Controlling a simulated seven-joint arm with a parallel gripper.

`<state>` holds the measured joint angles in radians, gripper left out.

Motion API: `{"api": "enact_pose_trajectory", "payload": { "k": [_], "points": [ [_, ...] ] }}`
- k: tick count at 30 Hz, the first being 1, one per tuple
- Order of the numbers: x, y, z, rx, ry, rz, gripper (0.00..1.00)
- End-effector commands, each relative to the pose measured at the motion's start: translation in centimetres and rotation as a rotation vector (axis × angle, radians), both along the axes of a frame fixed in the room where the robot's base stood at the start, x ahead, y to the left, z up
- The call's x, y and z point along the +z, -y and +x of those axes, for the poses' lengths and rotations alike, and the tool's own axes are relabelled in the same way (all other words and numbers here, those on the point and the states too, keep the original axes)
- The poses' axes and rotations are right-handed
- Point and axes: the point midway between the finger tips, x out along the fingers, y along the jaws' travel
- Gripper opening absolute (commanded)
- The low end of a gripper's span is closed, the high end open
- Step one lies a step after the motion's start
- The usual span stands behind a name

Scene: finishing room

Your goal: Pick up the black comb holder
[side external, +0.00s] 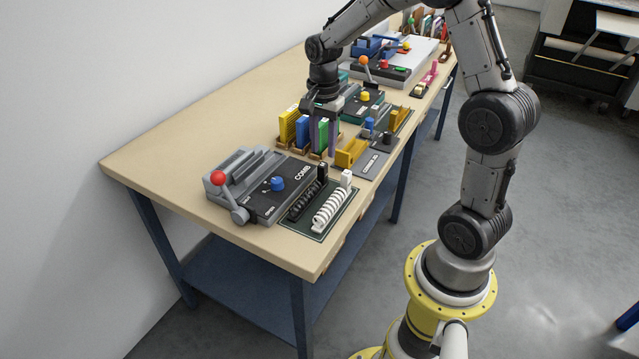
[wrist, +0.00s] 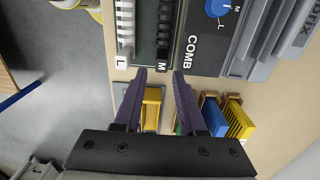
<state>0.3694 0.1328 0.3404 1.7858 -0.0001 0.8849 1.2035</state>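The black comb holder, a dark ribbed spine (side external: 305,203) with a black end block (side external: 322,172), lies on a dark green mat (side external: 318,235) near the front edge of the bench. A white ribbed comb (side external: 332,209) with a white block lies parallel beside it. In the wrist view the black comb (wrist: 164,28) is near the top, beyond the fingertips. My gripper (side external: 322,153) points down by the row of coloured blocks, behind the comb mat in the side view. It is open in the wrist view (wrist: 160,73), with nothing visibly held between the fingers.
The grey COMB machine (side external: 283,194) with a red-knobbed lever and blue dial stands left of the mat. Upright yellow (side external: 290,126), blue and green blocks stand close to my fingers. A yellow block (side external: 350,153) sits on a grey plate to the right. Bare bench lies left of the machine.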

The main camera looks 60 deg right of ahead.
Motion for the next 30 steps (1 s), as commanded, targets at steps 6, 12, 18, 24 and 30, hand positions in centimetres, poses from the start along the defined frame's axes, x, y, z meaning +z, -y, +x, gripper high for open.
{"api": "enact_pose_trajectory", "payload": {
  "k": [6, 12, 18, 24, 30],
  "points": [
    [-3.2, -0.1, 0.0, 0.001, -0.002, 0.001, 0.4],
    [-4.4, -0.1, 0.0, 0.002, 0.0, 0.0, 0.4],
    [-7.2, -0.1, 0.3, 0.002, -0.002, 0.001, 0.4],
    [-8.9, -0.1, 0.3, 0.002, 0.001, 0.0, 0.4],
    [-9.0, -0.1, 0.3, 0.002, 0.002, -0.001, 0.4]
  ]
}}
